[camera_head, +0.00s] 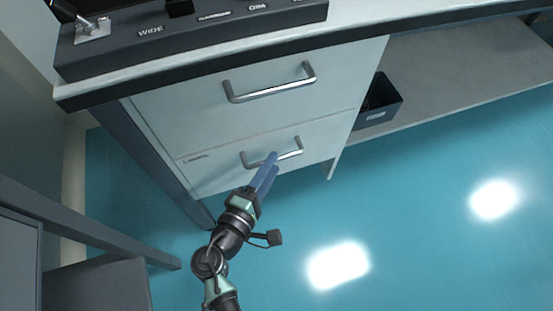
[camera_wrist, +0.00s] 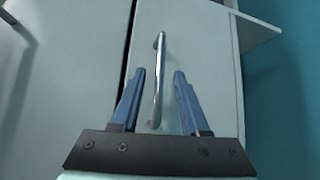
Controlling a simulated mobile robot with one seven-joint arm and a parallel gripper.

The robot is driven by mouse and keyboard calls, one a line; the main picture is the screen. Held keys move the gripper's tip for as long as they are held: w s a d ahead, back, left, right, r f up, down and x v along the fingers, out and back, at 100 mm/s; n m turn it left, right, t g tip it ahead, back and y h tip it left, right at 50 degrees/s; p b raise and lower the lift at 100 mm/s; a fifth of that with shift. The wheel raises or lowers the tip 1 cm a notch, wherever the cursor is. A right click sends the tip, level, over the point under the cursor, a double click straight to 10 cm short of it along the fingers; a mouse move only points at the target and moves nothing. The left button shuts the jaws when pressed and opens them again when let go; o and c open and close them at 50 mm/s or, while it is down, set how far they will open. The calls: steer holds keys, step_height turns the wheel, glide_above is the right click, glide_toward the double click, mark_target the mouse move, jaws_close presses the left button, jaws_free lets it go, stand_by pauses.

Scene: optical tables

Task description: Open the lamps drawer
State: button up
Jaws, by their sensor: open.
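A white drawer unit stands under the table top. Its upper drawer (camera_head: 200,115) and its lower drawer (camera_head: 225,178) are both flush and shut. The lower drawer has a small label at its left that is too small to read. The lower drawer's metal handle (camera_head: 290,155) also shows in the wrist view (camera_wrist: 159,75). My gripper (camera_head: 273,160) is at the lower handle. In the wrist view my gripper (camera_wrist: 160,72) is open, with one blue finger on each side of the handle bar and gaps between. The upper handle (camera_head: 270,88) is free.
A dark panel (camera_head: 130,34) with labels such as WIDE and DIM lies on the table top (camera_head: 380,28). A dark bin (camera_head: 380,103) sits on a low shelf (camera_head: 450,75) at right. Grey furniture (camera_head: 90,285) stands at lower left. The blue floor (camera_head: 420,225) is clear.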

steer(key=shift+b+x, duration=0.35)
steer(key=shift+x, duration=1.3)
jaws_close()
